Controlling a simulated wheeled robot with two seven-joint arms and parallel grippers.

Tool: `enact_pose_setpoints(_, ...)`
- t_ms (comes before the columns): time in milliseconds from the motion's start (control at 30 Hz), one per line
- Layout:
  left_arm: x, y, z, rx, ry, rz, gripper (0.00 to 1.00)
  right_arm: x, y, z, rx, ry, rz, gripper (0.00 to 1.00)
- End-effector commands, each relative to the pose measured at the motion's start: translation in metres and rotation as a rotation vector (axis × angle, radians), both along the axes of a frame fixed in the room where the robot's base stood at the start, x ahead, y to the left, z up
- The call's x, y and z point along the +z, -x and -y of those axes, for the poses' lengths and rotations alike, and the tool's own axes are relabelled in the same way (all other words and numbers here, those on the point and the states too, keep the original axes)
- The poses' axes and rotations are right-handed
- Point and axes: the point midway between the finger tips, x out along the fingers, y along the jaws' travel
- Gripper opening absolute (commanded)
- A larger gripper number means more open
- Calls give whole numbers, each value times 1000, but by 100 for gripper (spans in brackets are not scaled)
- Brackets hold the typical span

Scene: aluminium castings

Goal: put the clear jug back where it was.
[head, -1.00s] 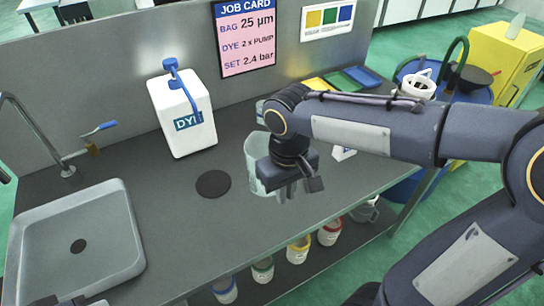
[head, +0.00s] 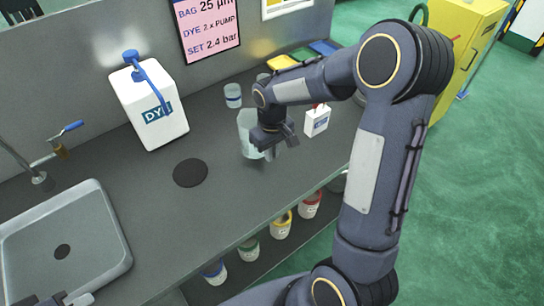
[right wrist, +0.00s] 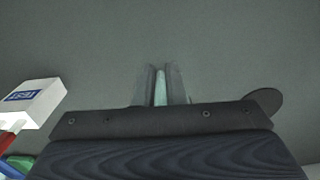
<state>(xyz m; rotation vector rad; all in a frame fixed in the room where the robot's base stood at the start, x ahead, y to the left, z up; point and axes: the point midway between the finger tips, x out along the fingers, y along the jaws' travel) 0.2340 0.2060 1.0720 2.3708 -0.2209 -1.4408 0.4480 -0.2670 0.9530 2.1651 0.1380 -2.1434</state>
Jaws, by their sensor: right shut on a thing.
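The clear jug (head: 246,128) is a see-through, pale greenish vessel. It is upright at the middle of the grey bench, right of a flat black disc (head: 190,172) and apart from it. My right gripper (head: 270,150) is shut on the jug and hides its right side. In the right wrist view a pale green strip of the jug (right wrist: 160,88) shows between the fingers. Whether the jug's base touches the bench is unclear. A small part of my left gripper (head: 75,300) shows at the bottom left edge; its fingers are not clear.
A white dye container (head: 152,112) with a blue pump stands behind the disc. A small lidded jar (head: 233,95) is behind the jug, a white carton (head: 317,121) right of it. A sink (head: 105,262) is at the left. Several tubs (head: 281,226) stand on the lower shelf.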

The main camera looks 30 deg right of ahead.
Motion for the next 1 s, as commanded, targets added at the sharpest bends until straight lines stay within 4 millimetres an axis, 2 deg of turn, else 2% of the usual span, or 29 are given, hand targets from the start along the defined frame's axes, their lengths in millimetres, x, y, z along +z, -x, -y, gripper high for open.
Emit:
enact_pose_setpoints(100, 2, 0, 0, 0, 0, 0, 0, -20, 0, 1, 0, 1, -7, 0)
enact_pose_setpoints(200, 2, 0, 0, 0, 0, 0, 0, -29, -1, 1, 0, -1, -3, 0)
enact_pose_setpoints(600, -2, 0, 0, 0, 0, 0, 0, -36, -1, 1, 0, 0, -1, 0)
enact_pose_setpoints(633, 0, 0, 0, 0, 0, 0, 0, -34, -1, 1, 0, 0, -1, 14)
enact_pose_setpoints(767, 0, 0, 0, 0, 0, 0, 0, -34, -1, 0, 0, 0, -1, 31)
enact_pose_setpoints(1000, 0, 0, 0, 0, 0, 0, 0, -34, -1, 0, 0, 0, -1, 32)
